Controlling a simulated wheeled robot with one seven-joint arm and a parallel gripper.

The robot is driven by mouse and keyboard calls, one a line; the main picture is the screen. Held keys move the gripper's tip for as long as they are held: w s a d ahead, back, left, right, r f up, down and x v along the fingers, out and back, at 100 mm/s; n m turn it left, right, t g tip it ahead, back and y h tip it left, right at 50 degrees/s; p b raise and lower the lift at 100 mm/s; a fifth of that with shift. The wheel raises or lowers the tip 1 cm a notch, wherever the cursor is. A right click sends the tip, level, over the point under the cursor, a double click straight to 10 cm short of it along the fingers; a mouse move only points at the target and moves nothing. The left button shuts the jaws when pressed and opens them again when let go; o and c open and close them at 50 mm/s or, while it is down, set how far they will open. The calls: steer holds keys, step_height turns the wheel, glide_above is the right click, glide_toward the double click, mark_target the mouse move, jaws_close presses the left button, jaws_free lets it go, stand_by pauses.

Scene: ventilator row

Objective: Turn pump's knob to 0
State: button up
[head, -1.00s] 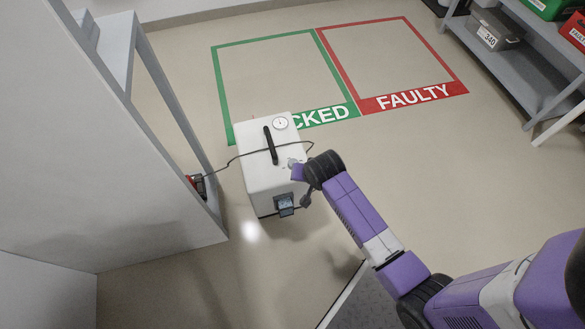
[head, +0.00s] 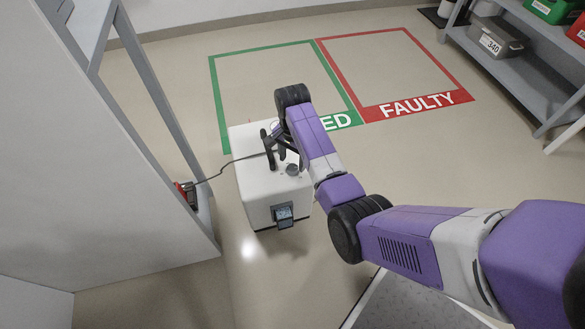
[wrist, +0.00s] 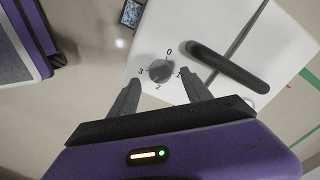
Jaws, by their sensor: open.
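The pump is a white box (head: 256,186) on the floor, with a black handle on top. Its small grey round knob (head: 292,169) is on the top near the front right. In the wrist view the knob (wrist: 161,70) is ringed by the marks 0, 1, 2 and 3; I cannot tell which mark it points at. My gripper (wrist: 160,74) is open above the pump, its fingers on either side of the knob in that view, apparently not touching it.
The black handle (wrist: 229,67) stands close beside the right finger. A dark cable (head: 226,168) runs from the pump to a red device (head: 186,194) by the grey shelf at left. Green and red floor frames lie behind. A shelf with boxes (head: 495,38) stands at right.

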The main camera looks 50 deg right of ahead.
mark_target(292, 167)
steer(key=shift+f+b, duration=0.6)
steer(key=shift+f, duration=1.1)
jaws_close()
